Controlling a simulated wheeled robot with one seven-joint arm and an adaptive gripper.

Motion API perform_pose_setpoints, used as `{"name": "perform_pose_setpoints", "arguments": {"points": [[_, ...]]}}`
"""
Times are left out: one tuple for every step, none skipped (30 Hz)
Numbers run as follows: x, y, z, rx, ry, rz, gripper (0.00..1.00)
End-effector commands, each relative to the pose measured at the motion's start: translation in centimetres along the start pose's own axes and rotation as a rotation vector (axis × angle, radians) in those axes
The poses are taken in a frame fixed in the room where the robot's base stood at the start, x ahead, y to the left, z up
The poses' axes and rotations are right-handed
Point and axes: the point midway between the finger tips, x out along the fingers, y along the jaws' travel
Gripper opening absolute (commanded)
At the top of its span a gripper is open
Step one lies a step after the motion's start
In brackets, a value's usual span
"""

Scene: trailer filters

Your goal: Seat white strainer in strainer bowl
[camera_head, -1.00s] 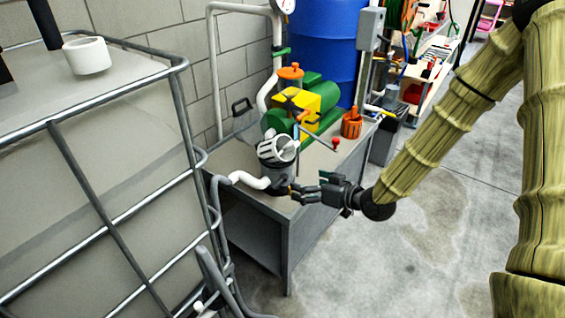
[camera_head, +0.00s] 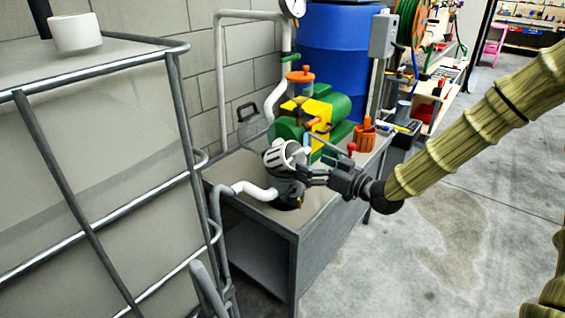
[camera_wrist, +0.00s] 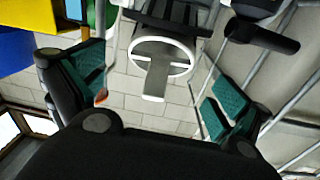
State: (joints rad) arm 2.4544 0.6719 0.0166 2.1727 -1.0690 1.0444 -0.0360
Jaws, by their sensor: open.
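The white strainer (camera_head: 284,155) sits tilted at the mouth of the dark grey strainer bowl (camera_head: 287,193), with its round open end facing up and to the right. I cannot tell how deep it sits. In the wrist view a white ring with a bar across it, seemingly the strainer (camera_wrist: 160,62), shows ahead between my fingers. My gripper (camera_head: 308,176) is beside the bowl's upper right, close to the strainer. Its teal-padded fingers are spread in the wrist view (camera_wrist: 152,92), with nothing held between them. Whether a finger touches the bowl is unclear.
A white pipe (camera_head: 255,190) enters the bowl from the left. A green and yellow pump (camera_head: 312,115) stands behind on the grey bench (camera_head: 310,235), with an orange holder (camera_head: 365,137) to its right. A caged tank (camera_head: 100,170) fills the left.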

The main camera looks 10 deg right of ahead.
Motion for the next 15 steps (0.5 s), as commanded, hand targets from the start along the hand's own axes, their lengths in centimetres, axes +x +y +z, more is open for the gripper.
{"name": "perform_pose_setpoints", "arguments": {"points": [[0.6,0.0,0.1,0.000,0.000,-0.001,1.00],[0.9,0.0,0.1,0.001,-0.001,0.000,1.00],[1.1,0.0,0.2,0.001,-0.001,0.000,1.00],[1.3,0.0,0.2,0.002,-0.002,0.000,1.00],[1.5,-0.1,0.1,0.002,-0.002,0.000,1.00],[1.6,-0.1,0.1,0.002,-0.002,-0.001,1.00],[1.8,-0.1,0.1,0.002,-0.002,-0.001,1.00],[1.9,-0.1,0.1,0.002,-0.002,-0.002,1.00],[2.1,-0.2,0.1,0.001,-0.001,-0.003,1.00],[2.3,-0.2,0.2,0.001,-0.001,-0.003,1.00],[2.5,-0.2,0.2,0.000,-0.001,-0.004,1.00],[2.9,-0.2,0.2,0.000,-0.001,-0.004,1.00],[3.3,-0.2,0.3,0.000,-0.001,-0.004,1.00],[3.6,-0.2,0.3,0.001,-0.001,-0.004,1.00],[4.2,-0.2,0.3,0.001,0.000,-0.004,1.00]]}}
